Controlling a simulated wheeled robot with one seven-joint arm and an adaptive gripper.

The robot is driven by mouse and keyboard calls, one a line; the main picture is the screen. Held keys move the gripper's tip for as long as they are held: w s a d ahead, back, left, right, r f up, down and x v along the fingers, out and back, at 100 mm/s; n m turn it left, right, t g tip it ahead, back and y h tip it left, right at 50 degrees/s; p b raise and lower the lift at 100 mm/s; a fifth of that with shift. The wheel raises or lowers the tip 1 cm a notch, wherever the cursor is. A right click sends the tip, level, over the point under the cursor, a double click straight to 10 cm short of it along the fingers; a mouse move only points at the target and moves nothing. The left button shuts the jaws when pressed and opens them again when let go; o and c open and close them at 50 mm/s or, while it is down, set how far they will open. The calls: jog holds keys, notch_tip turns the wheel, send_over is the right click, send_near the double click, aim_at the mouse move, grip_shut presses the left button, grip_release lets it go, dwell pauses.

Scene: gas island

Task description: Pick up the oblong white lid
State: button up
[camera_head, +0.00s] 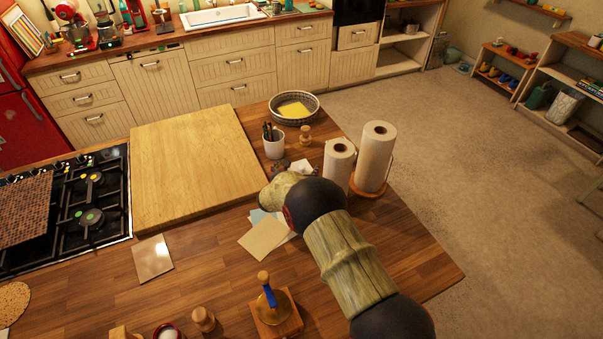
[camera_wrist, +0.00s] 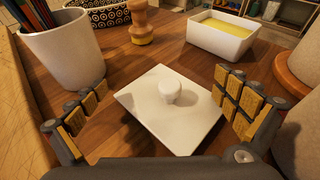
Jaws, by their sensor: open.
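The oblong white lid (camera_wrist: 150,112) lies on the wooden counter in the wrist view, with a round knob (camera_wrist: 171,85) on its top. My gripper (camera_wrist: 163,108) is open, with one padded finger to the left of the lid and the other to the right. Nothing is between the fingers but the lid's area, and neither finger clearly touches it. In the head view my arm covers much of the spot, and the lid cannot be made out clearly there.
A white cup of pens (camera_wrist: 66,48), a wooden grinder (camera_wrist: 141,24) and a white dish with yellow contents (camera_wrist: 220,38) stand beyond the lid. Paper towel rolls (camera_head: 375,155) stand close on the right. A large cutting board (camera_head: 190,165) lies to the left.

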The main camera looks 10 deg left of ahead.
jog(key=c, duration=0.3)
jog(key=shift+s, duration=0.1)
jog(key=c, duration=1.2)
